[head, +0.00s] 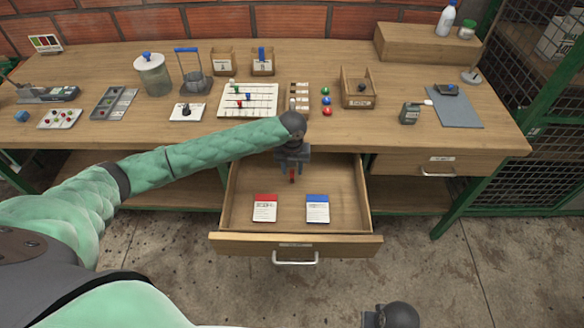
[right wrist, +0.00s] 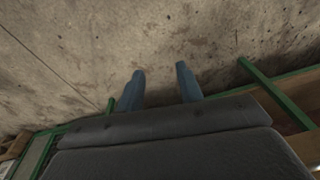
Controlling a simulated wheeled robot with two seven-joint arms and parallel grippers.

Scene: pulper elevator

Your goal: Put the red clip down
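My left gripper (head: 292,166) hangs down over the back part of the open drawer (head: 340,172). A small red piece, which looks like the red clip (head: 292,175), shows at its fingertips, and the fingers appear shut on it. It seems to be above the drawer floor, though the exact height is hard to tell. A red-topped card (head: 265,208) and a blue-topped card (head: 317,208) lie in the front part of the drawer. My right gripper (right wrist: 160,82) has its two fingers apart with nothing between them, over the concrete floor.
The workbench (head: 350,133) behind the drawer holds a white board with coloured pieces (head: 248,100), a wooden bin (head: 358,88), a glass jar (head: 153,75) and several coloured balls. The drawer floor is bare around the two cards. A closed drawer (head: 440,163) is at right.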

